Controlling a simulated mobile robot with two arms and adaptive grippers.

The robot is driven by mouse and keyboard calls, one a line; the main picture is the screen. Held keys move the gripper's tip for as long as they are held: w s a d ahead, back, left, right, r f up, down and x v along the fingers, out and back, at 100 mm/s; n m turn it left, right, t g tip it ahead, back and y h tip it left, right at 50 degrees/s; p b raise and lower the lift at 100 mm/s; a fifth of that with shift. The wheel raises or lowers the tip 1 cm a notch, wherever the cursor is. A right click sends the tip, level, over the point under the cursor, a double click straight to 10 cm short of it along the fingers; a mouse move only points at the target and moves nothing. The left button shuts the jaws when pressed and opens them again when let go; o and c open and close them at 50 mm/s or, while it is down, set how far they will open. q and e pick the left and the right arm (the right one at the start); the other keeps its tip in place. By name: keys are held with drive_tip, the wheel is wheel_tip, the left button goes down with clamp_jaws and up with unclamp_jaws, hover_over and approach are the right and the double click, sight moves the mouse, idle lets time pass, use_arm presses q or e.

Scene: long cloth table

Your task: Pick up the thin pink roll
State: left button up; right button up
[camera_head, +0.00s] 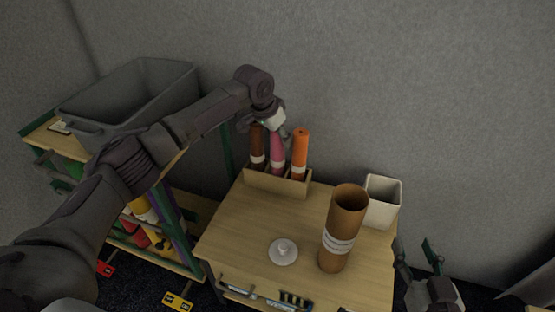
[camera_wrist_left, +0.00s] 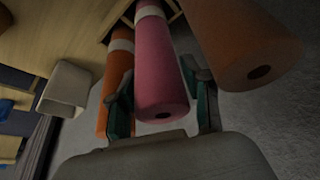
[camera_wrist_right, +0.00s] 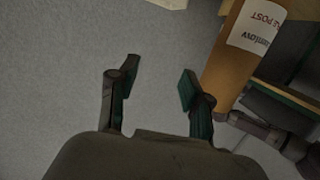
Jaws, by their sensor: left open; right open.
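The thin pink roll (camera_head: 277,157) stands upright in a wooden holder (camera_head: 277,182) at the back of the small table, between a dark brown roll (camera_head: 257,144) and an orange roll (camera_head: 300,152). My left gripper (camera_head: 283,130) is open at the roll's top end. In the left wrist view the pink roll (camera_wrist_left: 157,55) lies between the two spread fingers of my left gripper (camera_wrist_left: 163,82); whether they touch it I cannot tell. My right gripper (camera_wrist_right: 158,78) is open and empty, off the table's right side; it also shows in the head view (camera_head: 417,256).
A large cardboard tube (camera_head: 343,228) stands at the table's right, in front of a white bin (camera_head: 382,202). A small white round lid-like thing (camera_head: 283,251) lies near the front. A grey crate (camera_head: 130,97) sits on the rack at left. The table's left part is clear.

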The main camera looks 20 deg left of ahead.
use_arm(q)
clamp_jaws()
